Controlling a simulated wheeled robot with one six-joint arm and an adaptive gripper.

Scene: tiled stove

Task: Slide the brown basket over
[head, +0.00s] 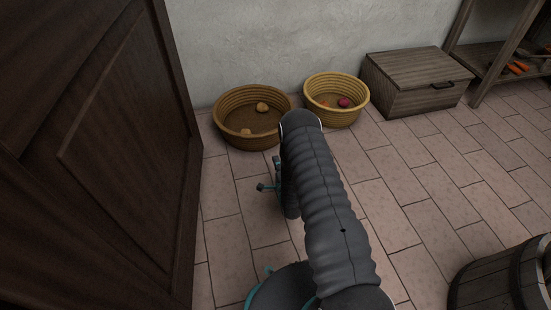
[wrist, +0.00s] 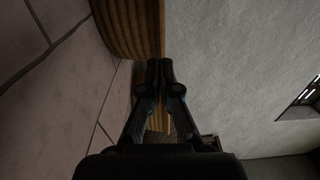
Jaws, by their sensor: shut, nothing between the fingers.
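The brown basket (head: 240,141) stands on the floor by the wall, left of the yellow basket, with a few pale round items inside. In the wrist view, which is turned on its side, its ribbed wall (wrist: 128,28) shows at the top, just beyond my fingertips. My gripper (wrist: 160,65) is shut and empty. It points toward the wall, low between the two baskets, close to the brown basket's side. I cannot tell whether it touches. In the head view my arm hides the fingertips and part of the brown basket's right side.
The yellow basket (head: 335,116), holding red and orange items, stands close on the right. A wooden chest (head: 410,92) and shelf (head: 487,60) are farther right. A dark wooden door or cabinet (head: 110,150) rises on the left. A barrel (head: 490,280) is at the front right. Tiled floor is clear between.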

